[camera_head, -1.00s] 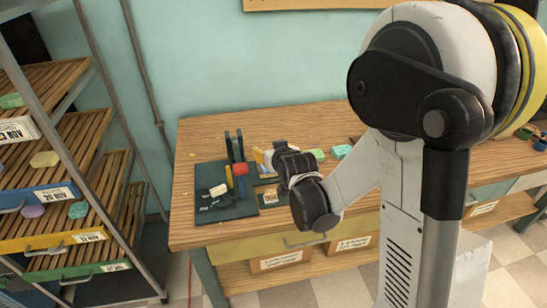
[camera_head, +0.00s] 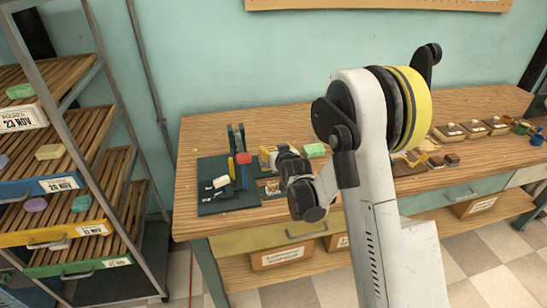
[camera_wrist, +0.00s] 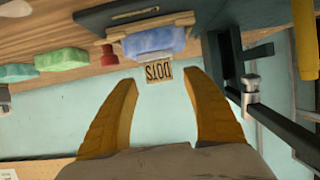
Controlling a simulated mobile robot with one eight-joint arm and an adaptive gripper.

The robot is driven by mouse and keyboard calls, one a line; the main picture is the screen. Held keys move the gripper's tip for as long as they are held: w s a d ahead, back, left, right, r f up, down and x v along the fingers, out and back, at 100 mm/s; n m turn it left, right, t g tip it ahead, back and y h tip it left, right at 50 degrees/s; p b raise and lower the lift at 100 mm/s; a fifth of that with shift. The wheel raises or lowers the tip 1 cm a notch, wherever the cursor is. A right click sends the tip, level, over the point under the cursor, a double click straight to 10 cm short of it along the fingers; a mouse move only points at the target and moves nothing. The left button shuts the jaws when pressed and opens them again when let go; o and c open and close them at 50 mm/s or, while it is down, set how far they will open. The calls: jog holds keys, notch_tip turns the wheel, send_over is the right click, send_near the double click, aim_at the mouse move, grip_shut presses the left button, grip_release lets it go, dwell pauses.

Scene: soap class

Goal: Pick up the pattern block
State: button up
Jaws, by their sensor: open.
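In the wrist view a small tan square block marked "DOTS" (camera_wrist: 158,74), which looks like the pattern block, shows between and beyond the fingertips of my gripper (camera_wrist: 159,83). A pale blue bar (camera_wrist: 153,42) lies right against it, with a dark tray edge behind. My yellow fingers are spread, with nothing visibly clamped between them. I cannot tell whether they touch the block. In the head view my gripper (camera_head: 268,157) is over the left part of the bench, partly hidden by my wrist. The block cannot be made out there.
A dark board (camera_head: 215,203) with pale pieces, a red-topped tool (camera_head: 243,158) and dark uprights (camera_head: 236,138) stand left of my gripper. A green bar (camera_head: 315,150) lies behind my wrist. A slatted rack (camera_head: 60,150) with soaps stands at the left. Wooden trays (camera_head: 470,129) are at the right.

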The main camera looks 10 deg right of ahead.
jog(key=shift+x, duration=0.85)
jog(key=shift+s, duration=0.1)
grip_shut()
